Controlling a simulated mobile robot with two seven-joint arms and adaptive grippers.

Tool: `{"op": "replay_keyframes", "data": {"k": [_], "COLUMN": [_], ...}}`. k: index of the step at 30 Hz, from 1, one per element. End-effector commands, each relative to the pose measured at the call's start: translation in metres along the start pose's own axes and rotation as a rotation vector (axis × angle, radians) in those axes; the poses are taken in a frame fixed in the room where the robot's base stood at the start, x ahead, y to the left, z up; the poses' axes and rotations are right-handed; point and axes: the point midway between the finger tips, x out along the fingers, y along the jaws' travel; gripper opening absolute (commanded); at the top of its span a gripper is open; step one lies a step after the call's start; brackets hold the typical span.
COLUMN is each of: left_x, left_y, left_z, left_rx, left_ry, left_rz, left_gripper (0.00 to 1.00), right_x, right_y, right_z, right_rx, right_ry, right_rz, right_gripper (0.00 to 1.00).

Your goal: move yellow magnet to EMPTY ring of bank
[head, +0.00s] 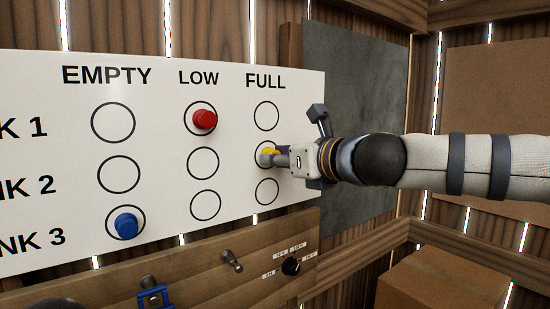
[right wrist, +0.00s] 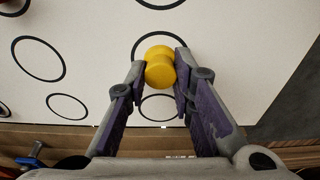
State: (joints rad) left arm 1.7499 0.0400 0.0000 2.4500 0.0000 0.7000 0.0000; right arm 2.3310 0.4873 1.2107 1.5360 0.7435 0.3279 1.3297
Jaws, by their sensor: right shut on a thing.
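The yellow magnet (head: 268,153) is at the FULL ring of the bank 2 row on the white board (head: 160,100). In the right wrist view the yellow magnet (right wrist: 159,67) sits between the two fingers of my right gripper (right wrist: 160,75), which is shut on it. My right gripper (head: 280,159) reaches in from the right and covers part of that ring. I cannot tell whether the magnet touches the board. The EMPTY ring of bank 2 (head: 119,174) is bare. My left gripper is not in view.
A red magnet (head: 205,119) is in the bank 1 LOW ring, and a blue magnet (head: 126,226) is in the bank 3 EMPTY ring. Below the board a wooden rail carries pegs (head: 232,261) and a black knob (head: 291,267). A cardboard box (head: 445,280) stands lower right.

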Motion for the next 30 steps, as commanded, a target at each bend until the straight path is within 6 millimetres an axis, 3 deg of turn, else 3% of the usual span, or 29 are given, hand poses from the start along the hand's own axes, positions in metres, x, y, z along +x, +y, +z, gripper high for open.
{"op": "replay_keyframes", "data": {"k": [9, 14, 17, 30], "left_x": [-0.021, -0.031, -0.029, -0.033], "left_y": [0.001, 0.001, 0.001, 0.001], "left_z": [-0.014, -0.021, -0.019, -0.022], "left_rx": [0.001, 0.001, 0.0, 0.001], "left_ry": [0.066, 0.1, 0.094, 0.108], "left_rz": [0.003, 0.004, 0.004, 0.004], "left_gripper": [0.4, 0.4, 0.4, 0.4], "right_x": [-0.015, -0.019, -0.035, -0.171], "right_y": [0.003, 0.002, -0.001, -0.001], "right_z": [0.06, 0.08, 0.067, 0.046], "right_rx": [-0.014, -0.012, 0.004, -0.001], "right_ry": [-0.016, -0.016, -0.004, -0.008], "right_rz": [-0.004, -0.004, 0.0, -0.002], "right_gripper": [0.03, 0.03, 0.03, 0.03]}}
